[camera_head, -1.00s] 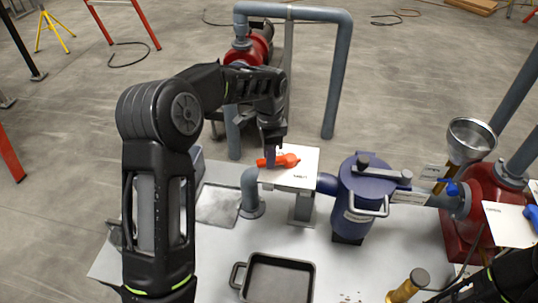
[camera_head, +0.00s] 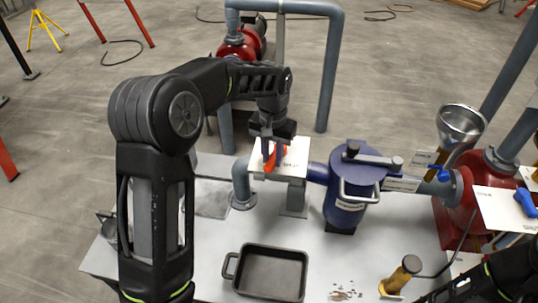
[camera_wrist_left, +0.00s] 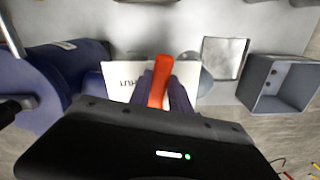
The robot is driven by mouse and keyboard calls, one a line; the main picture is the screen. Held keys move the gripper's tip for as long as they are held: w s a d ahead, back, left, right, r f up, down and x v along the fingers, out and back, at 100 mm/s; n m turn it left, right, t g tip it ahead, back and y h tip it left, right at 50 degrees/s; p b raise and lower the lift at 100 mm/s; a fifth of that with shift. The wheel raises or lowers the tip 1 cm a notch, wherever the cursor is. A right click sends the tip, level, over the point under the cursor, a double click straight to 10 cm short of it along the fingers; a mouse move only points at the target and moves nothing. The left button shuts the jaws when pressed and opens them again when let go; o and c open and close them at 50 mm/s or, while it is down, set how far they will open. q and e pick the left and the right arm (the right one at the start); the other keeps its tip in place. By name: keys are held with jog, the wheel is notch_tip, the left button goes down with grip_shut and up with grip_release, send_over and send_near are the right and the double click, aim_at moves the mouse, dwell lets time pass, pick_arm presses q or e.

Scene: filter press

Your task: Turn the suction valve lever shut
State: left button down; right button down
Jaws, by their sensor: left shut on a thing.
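The orange suction valve lever (camera_head: 270,161) is over a white plate (camera_head: 296,158) on a post beside the blue filter housing. My left gripper (camera_head: 272,153) is above the plate with its fingers on either side of the lever, shut on it. In the left wrist view the lever (camera_wrist_left: 160,80) stands between the two fingers (camera_wrist_left: 162,92), and the plate behind it carries partly hidden lettering. In the head view the lever points toward the front of the bench. Only part of my right arm shows at the lower right; its gripper is out of view.
The blue filter housing (camera_head: 348,190) with its clamp handle stands right of the plate. A black tray (camera_head: 271,270) lies in front. A yellow-brown cylinder (camera_head: 400,274), a metal funnel (camera_head: 461,124) and a red pump (camera_head: 492,180) are at the right. Grey pipes rise behind.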

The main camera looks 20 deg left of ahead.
pick_arm(q)
jog(key=shift+w+d+n, duration=0.15)
jog(key=shift+d+n, duration=0.6)
jog(key=shift+n, duration=0.65)
jog(key=c, duration=1.2)
grip_release()
jog(key=shift+r, duration=0.15)
notch_tip(320, 180, up, 8)
jog(key=shift+f+b, duration=0.2)
jog(key=shift+b, duration=0.2)
